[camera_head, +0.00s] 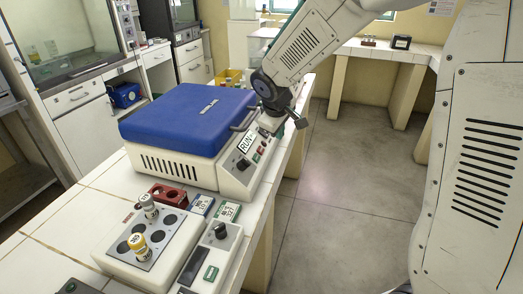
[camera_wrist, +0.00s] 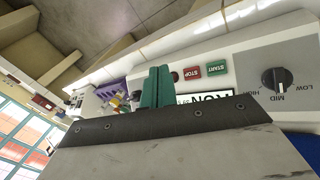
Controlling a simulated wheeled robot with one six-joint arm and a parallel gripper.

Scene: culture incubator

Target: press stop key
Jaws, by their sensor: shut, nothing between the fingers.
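The red STOP key (camera_wrist: 192,74) is on the sloped white front panel (camera_wrist: 245,62) of a machine with a blue lid (camera_head: 190,115). The green START key (camera_wrist: 217,69) is beside it. In the head view, the red key (camera_head: 262,149) is small, below the arm's end. My gripper (camera_wrist: 158,85) has green fingers, shut together and empty. In the wrist view the fingertips appear just left of the STOP key, past a dark round spot on the panel. I cannot tell how high they are above the panel.
A dial set to MID (camera_wrist: 277,82) is on the same panel. In front stand a block with yellow-capped vials (camera_head: 138,243), a red rack (camera_head: 168,195) and a second control panel (camera_head: 221,236). The floor right of the bench is clear.

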